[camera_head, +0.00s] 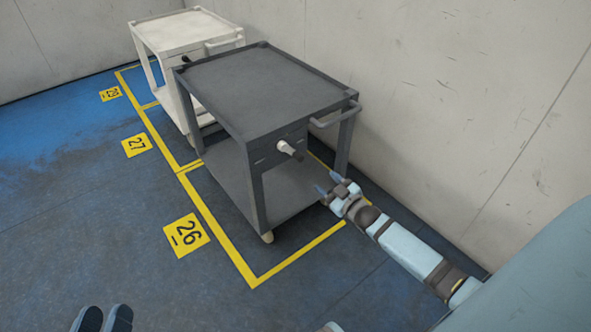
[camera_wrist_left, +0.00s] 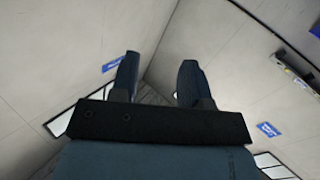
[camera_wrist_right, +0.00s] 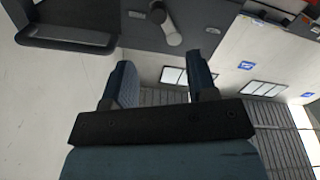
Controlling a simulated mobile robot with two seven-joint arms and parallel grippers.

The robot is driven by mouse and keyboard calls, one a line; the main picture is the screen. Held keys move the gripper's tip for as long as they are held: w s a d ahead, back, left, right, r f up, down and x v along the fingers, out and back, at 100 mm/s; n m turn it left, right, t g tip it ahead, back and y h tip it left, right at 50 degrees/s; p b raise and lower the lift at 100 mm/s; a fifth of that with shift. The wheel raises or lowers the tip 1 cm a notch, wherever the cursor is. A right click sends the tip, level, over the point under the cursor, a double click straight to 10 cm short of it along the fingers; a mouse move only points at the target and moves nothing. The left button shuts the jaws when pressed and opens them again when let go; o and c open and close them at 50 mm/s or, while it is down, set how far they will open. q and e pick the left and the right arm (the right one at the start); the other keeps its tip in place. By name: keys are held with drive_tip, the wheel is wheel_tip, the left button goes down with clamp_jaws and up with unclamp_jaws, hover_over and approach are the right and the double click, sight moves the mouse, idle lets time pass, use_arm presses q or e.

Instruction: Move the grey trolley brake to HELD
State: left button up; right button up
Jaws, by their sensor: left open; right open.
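The grey trolley (camera_head: 265,85) stands on the floor in a yellow-outlined bay. The lever also shows at the top of the right wrist view (camera_wrist_right: 172,30). No HELD marking is legible. My right gripper (camera_head: 328,184) is open and empty, apart from the lever, to its lower right in the head view. My left gripper (camera_head: 107,313) is open and empty at the bottom left, far from the trolley.
The grey trolley's push handle (camera_head: 334,116) projects above and right of the lever; it also shows in the right wrist view (camera_wrist_right: 65,38). A white trolley (camera_head: 183,30) stands behind. A pale wall (camera_head: 450,90) runs close along the right. Floor beside plate 26 (camera_head: 186,235) is clear.

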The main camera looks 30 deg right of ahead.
sight(302, 160)
drive_tip(key=w+b, duration=0.1)
drive_tip(key=w, duration=0.3)
drive_tip(key=w+b, duration=0.2)
drive_tip(key=w, duration=0.3)
drive_tip(key=w+b, duration=0.2)
drive_tip(key=w, duration=0.3)
drive_tip(key=shift+a+f, duration=0.1)
drive_tip(key=shift+a, duration=0.25)
use_arm(q)
drive_tip(key=w+f+m, duration=0.1)
drive_tip(key=a+f+m, duration=0.1)
drive_tip(key=f, duration=0.1)
drive_tip(key=shift+w+m, duration=0.3)
drive_tip(key=shift+w, duration=0.05)
drive_tip(key=shift+r, duration=0.1)
